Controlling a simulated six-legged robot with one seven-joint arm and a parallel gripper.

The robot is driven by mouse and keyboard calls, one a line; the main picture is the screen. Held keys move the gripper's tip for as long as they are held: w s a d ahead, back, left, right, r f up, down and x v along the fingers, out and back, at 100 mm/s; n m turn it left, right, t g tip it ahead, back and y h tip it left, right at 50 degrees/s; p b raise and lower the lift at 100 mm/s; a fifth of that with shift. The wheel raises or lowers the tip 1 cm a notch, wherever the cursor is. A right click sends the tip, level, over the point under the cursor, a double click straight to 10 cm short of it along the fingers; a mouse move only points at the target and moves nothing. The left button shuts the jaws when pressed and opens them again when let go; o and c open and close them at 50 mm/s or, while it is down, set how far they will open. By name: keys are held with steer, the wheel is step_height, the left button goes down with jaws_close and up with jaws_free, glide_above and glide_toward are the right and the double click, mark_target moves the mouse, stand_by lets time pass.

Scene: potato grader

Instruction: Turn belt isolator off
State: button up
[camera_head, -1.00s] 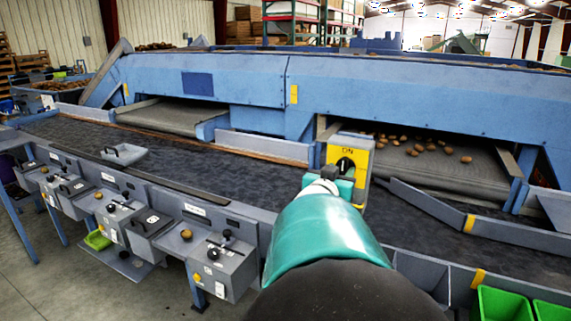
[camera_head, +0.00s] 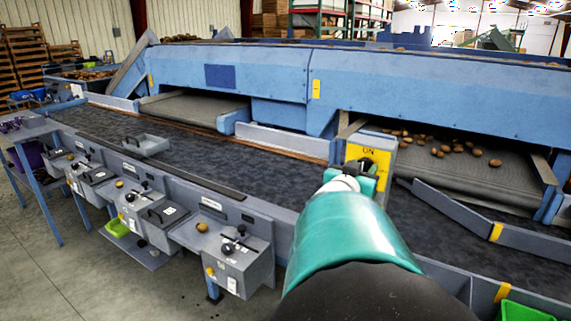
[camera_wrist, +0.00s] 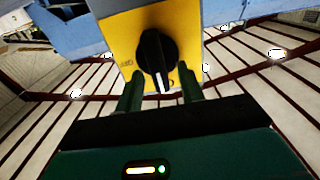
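The belt isolator is a yellow box (camera_head: 382,157) with a black rotary knob, standing at the belt's far side. "ON" is marked above the knob in the head view. In the wrist view the yellow face (camera_wrist: 118,40) fills the upper middle, and the black knob (camera_wrist: 157,60) has its white-marked end pointing down toward my gripper. My gripper (camera_wrist: 160,72) is open, with one dark green finger on each side of the knob's lower part. A gap seems to show on both sides; contact is hard to tell. In the head view my gripper (camera_head: 362,180) partly covers the box and knob.
A dark conveyor belt (camera_head: 230,165) runs under my arm. Grey control boxes (camera_head: 238,265) with levers line its near side. Potatoes (camera_head: 440,148) lie on a side belt behind the isolator. The blue grader frame (camera_head: 420,90) stands behind. A grey tray (camera_head: 146,146) rests at left.

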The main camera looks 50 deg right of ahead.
steer(key=shift+c, duration=0.2)
jaws_close()
steer(key=m, duration=0.4)
steer(key=shift+s+m, duration=0.25)
steer(key=shift+m, duration=0.05)
steer(key=m, duration=0.4)
steer(key=shift+s+f, duration=0.2)
steer(key=shift+s, duration=0.05)
steer(key=shift+s+d+f+m, duration=0.1)
steer(key=shift+f+m, duration=0.05)
steer(key=shift+m, duration=1.4)
steer(key=shift+s+a+f+m, duration=0.1)
steer(key=shift+f+m, duration=0.1)
steer(key=shift+m, duration=1.4)
steer(key=shift+s+d+f+m, duration=0.1)
steer(key=shift+f+m, duration=0.05)
steer(key=shift+m, duration=1.4)
